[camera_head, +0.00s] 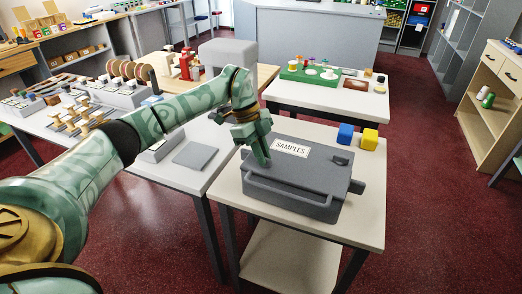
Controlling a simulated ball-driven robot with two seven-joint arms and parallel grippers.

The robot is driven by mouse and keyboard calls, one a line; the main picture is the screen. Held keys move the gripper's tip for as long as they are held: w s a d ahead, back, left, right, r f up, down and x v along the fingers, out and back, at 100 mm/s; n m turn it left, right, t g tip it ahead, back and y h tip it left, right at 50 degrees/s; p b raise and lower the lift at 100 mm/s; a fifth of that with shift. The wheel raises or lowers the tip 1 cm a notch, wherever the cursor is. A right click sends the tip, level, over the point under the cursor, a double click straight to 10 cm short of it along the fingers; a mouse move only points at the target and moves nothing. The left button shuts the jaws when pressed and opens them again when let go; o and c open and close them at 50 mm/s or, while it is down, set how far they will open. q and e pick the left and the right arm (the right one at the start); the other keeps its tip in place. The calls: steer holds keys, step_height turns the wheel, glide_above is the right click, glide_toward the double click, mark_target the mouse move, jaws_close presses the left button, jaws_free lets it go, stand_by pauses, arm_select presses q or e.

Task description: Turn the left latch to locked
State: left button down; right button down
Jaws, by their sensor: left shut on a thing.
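A grey case (300,182) with a white SAMPLES label (291,149) lies closed on a small white table (368,222). My left gripper (263,160) reaches down onto the left part of the lid, beside the label. It is shut on the left latch, which the fingers hide almost wholly, so its angle cannot be told. The right latch (341,160) is a dark piece on the lid's right part. My right gripper is not in view.
A table with a green board (310,74) is behind. A crowded table (180,178) stands at the left. Red floor is free at the right.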

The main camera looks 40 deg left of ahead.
arm_select(q)
steer(key=m, duration=0.1)
steer(key=m+g+p, duration=0.1)
steer(key=shift+w+r+m+p, duration=0.1)
steer(key=shift+r+m+p, duration=0.2)
steer(key=shift+m, duration=0.1)
steer(key=m, duration=0.1)
steer(key=m+g, duration=0.1)
steer(key=m, duration=0.1)
steer(key=shift+w+f+m+y+p, duration=0.1)
steer(key=shift+f+m+y+p, duration=0.2)
steer(key=shift+y, duration=0.1)
steer(key=m+g, duration=0.1)
steer(key=m, duration=0.1)
steer(key=m+y, duration=0.1)
steer(key=m, duration=0.2)
steer(key=shift+w+d+g+b, duration=0.1)
steer(key=shift+d+g+b, duration=0.05)
steer(key=shift+g+b, duration=0.2)
steer(key=m+y, duration=0.1)
steer(key=m, duration=0.3)
steer(key=shift+d+g+y, duration=0.1)
steer(key=shift+g+y, duration=0.25)
steer(key=shift+y, duration=0.05)
steer(key=shift+m, duration=0.4)
steer(key=c, duration=1.5)
jaws_free()
